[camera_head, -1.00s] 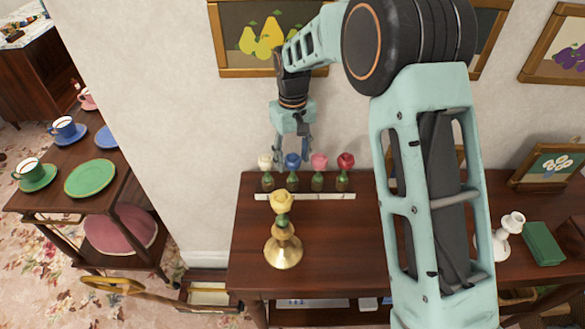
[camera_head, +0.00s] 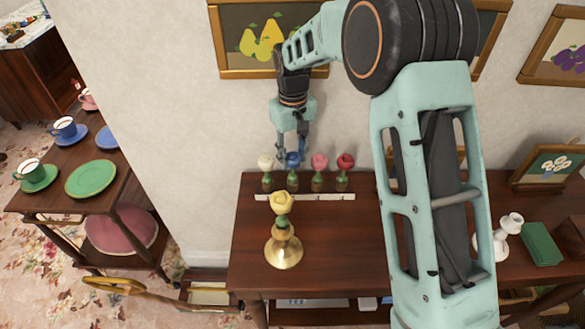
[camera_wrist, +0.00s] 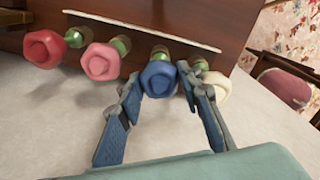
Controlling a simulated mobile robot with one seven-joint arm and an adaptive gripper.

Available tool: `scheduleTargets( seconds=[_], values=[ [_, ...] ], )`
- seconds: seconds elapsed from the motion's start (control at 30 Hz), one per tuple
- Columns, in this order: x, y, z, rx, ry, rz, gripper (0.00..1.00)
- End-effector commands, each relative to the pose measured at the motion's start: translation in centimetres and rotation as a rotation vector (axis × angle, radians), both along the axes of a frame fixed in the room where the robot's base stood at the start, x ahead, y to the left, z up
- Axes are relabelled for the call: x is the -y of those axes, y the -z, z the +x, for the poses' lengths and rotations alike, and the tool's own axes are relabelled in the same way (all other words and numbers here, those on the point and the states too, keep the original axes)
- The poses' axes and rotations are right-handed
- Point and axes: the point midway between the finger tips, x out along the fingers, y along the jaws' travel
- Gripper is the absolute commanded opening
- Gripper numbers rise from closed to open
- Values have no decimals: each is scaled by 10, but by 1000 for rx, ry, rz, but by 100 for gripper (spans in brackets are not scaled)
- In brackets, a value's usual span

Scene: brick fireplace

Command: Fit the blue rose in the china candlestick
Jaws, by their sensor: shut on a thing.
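The blue rose (camera_head: 294,160) stands in a row of roses near the wall, between a white and a pink one. My gripper (camera_head: 291,153) is over it from above, shut on its blue head. In the wrist view the blue rose (camera_wrist: 158,79) sits between my fingertips (camera_wrist: 160,80), its green stem behind it. The white china candlestick (camera_head: 511,223) is at the right on the table, partly hidden by my arm.
White (camera_head: 266,163), pink (camera_head: 320,162) and red (camera_head: 345,161) roses stand close beside the blue one. A brass candlestick (camera_head: 284,250) holding a yellow rose stands in front. A green box (camera_head: 541,244) is right of the china candlestick. My arm hides the table's middle.

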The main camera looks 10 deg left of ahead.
Motion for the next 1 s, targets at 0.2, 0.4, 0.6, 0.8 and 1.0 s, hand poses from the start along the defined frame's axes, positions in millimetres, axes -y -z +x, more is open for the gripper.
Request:
scheduleTargets(
  seconds=[0.2,0.4,0.6,0.8,1.0],
  values=[
    [0,-6,0,1,0,1,15],
    [0,-10,0,1,0,1,15],
    [0,-14,0,1,0,1,15],
    [0,-18,0,1,0,1,15],
    [0,-21,0,1,0,1,15]
  ],
)
